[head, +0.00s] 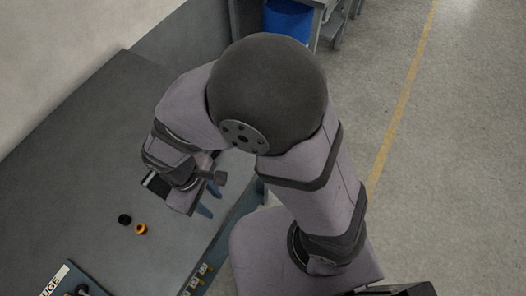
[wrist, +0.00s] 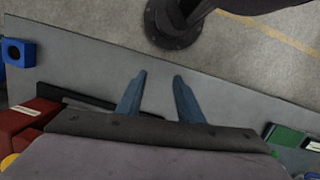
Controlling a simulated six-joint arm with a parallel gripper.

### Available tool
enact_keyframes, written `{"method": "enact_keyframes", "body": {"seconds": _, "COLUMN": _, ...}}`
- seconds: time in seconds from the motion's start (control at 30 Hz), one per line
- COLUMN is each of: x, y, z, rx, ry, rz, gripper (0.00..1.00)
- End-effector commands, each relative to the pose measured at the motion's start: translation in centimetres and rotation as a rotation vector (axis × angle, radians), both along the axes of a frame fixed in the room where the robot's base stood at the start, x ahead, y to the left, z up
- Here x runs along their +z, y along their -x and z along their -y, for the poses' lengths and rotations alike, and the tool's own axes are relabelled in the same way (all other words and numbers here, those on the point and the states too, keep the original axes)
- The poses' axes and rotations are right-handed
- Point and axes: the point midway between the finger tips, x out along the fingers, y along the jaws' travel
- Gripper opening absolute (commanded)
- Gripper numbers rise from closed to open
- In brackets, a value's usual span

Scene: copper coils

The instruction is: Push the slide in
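My gripper (wrist: 158,77) shows two blue fingers in the wrist view, spread apart with bare grey bench between them. In the head view my gripper (head: 210,199) is near the bench's right edge, partly hidden by my arm. Its fingers hold nothing that I can see. I cannot clearly identify the slide in either view. A long dark bar (wrist: 85,103) lies on the bench left of the fingers in the wrist view, partly hidden by my gripper's body. I cannot tell whether it belongs to the slide.
The grey bench (head: 95,130) is mostly clear. A black ring (head: 125,219) and an orange ring (head: 140,229) lie on it. In the wrist view a blue block with a hole (wrist: 18,52) and red boxes (wrist: 28,117) are left, a green box (wrist: 287,136) right.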

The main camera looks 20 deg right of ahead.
Motion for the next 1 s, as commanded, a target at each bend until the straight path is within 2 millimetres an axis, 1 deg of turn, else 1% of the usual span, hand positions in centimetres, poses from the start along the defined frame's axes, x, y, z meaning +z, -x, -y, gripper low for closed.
{"method": "enact_keyframes", "body": {"seconds": 0.03, "x": 0.3, "y": 0.1, "z": 0.9, "rx": -0.029, "ry": 0.002, "rz": -0.005, "gripper": 0.34}}
{"method": "enact_keyframes", "body": {"seconds": 0.1, "x": 0.8, "y": 0.1, "z": 2.1, "rx": -0.071, "ry": 0.000, "rz": -0.009, "gripper": 0.34}}
{"method": "enact_keyframes", "body": {"seconds": 0.27, "x": 1.7, "y": 0.3, "z": 4.8, "rx": -0.167, "ry": -0.002, "rz": -0.019, "gripper": 0.34}}
{"method": "enact_keyframes", "body": {"seconds": 0.5, "x": 3.4, "y": 0.3, "z": 8.8, "rx": -0.331, "ry": -0.015, "rz": -0.019, "gripper": 0.34}}
{"method": "enact_keyframes", "body": {"seconds": 0.7, "x": 5.1, "y": -0.4, "z": 11.4, "rx": -0.464, "ry": -0.038, "rz": 0.006, "gripper": 0.34}}
{"method": "enact_keyframes", "body": {"seconds": 1.0, "x": 7.7, "y": -2.7, "z": 14.5, "rx": -0.646, "ry": -0.083, "rz": 0.076, "gripper": 0.34}}
